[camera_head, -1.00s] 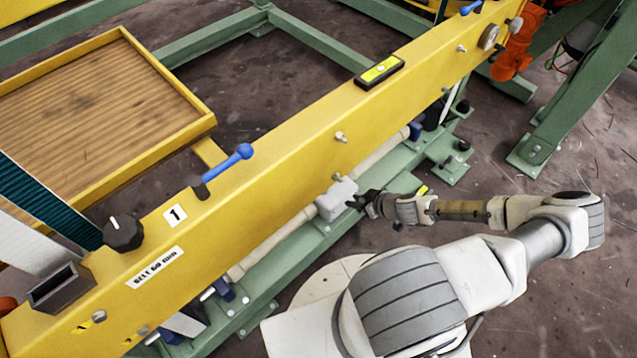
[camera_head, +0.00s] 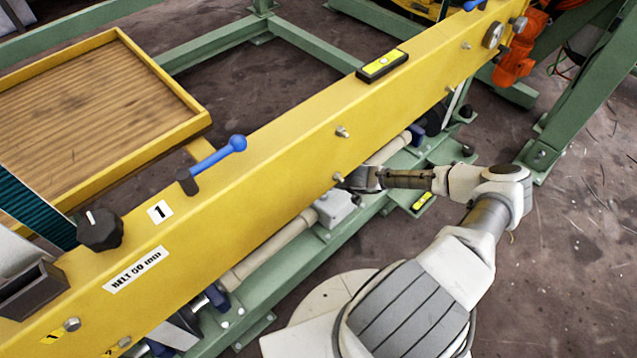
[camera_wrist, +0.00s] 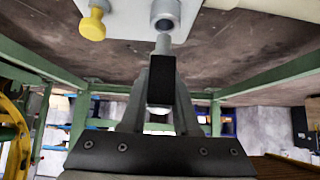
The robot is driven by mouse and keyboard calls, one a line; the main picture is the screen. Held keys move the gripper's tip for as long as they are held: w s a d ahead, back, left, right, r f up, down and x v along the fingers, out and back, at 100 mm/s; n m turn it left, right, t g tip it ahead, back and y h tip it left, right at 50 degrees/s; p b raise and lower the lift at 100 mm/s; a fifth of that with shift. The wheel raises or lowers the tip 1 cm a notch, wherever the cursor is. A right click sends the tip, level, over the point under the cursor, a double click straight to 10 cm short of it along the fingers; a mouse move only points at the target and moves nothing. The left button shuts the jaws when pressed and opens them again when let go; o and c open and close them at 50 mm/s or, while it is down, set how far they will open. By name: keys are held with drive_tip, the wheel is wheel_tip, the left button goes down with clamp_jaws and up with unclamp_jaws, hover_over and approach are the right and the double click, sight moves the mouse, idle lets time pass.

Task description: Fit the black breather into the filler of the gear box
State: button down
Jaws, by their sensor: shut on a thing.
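The grey gear box (camera_head: 337,207) sits on the shaft beside the yellow beam. In the wrist view its pale face (camera_wrist: 128,14) carries the filler (camera_wrist: 166,14), a short grey collar with a round open mouth. My gripper (camera_wrist: 161,80) is shut on the black breather (camera_wrist: 161,70), whose grey stem (camera_wrist: 163,45) points at the filler. The stem tip appears just short of the mouth and roughly in line with it; the exact gap is hard to tell. In the head view my gripper (camera_head: 356,181) is at the far end of the gear box, and the breather cannot be made out.
A yellow knob (camera_wrist: 92,25) stands beside the filler. The long yellow beam (camera_head: 250,160) runs close along my gripper. A green frame rail (camera_head: 290,268) lies below the gear box. The floor on the right (camera_head: 570,250) is clear.

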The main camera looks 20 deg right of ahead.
drive_tip(key=shift+f, duration=0.5)
drive_tip(key=shift+f, duration=0.6)
drive_tip(key=c, duration=0.7)
unclamp_jaws()
drive_tip(key=shift+o, duration=0.2)
drive_tip(key=shift+r, duration=0.1)
drive_tip(key=shift+r, duration=0.55)
drive_tip(key=p+v, duration=0.4)
drive_tip(key=v, duration=0.8)
